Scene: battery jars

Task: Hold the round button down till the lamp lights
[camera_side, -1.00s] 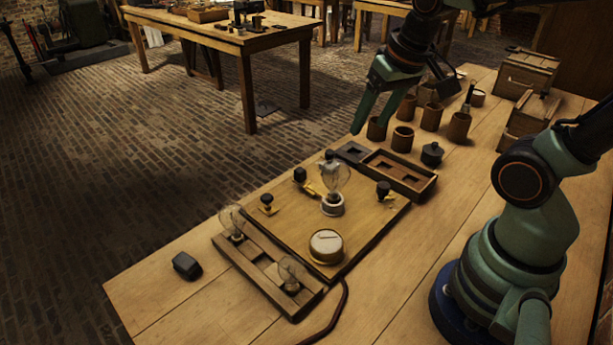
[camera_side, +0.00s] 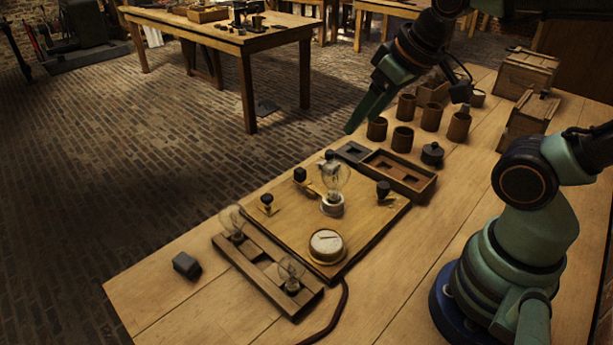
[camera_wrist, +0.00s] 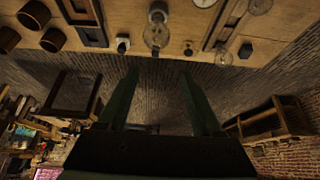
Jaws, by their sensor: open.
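The clear glass lamp (camera_side: 335,178) stands upright in a white socket on the wooden board and shows no glow; it also shows in the wrist view (camera_wrist: 156,36). Dark round-topped fittings sit on the board: one at the back (camera_side: 300,174), one at the left (camera_side: 267,199) and one at the right (camera_side: 384,187). I cannot tell for sure which is the round button. My gripper (camera_wrist: 159,71) is open and empty, its two fingers apart. In the side view, it hangs in the air beyond the board's back end, touching nothing.
A round dial (camera_side: 326,245) sits at the board's front. A rack (camera_side: 262,272) with spare bulbs lies left of it, a dark block (camera_side: 187,265) farther left. A compartmented tray (camera_side: 408,181), a lidded black pot (camera_side: 432,153) and several brown jars (camera_side: 402,138) stand behind.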

